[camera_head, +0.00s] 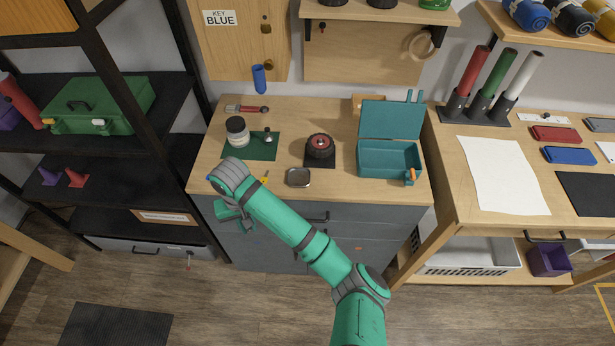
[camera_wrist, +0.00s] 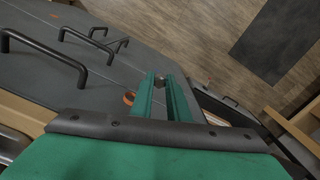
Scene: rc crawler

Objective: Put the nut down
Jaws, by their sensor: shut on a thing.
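My gripper (camera_head: 236,222) hangs in front of the grey drawers at the left, below the worktop's front edge, apart from the worktop. In the wrist view my gripper (camera_wrist: 160,80) shows two green fingers with a small greyish thing, seemingly the nut (camera_wrist: 158,83), between their tips. The nut is too small to make out in the head view. A small metal dish (camera_head: 298,178) lies on the worktop near its front edge. A black wheel with a red hub (camera_head: 320,146) stands on a dark mat behind the dish.
A green mat (camera_head: 262,150) carries a white jar with a dark lid (camera_head: 237,131). An open teal box (camera_head: 391,160) stands at the worktop's right. A red-handled tool (camera_head: 247,109) lies at the back. Black drawer handles (camera_wrist: 48,52) stick out near my gripper.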

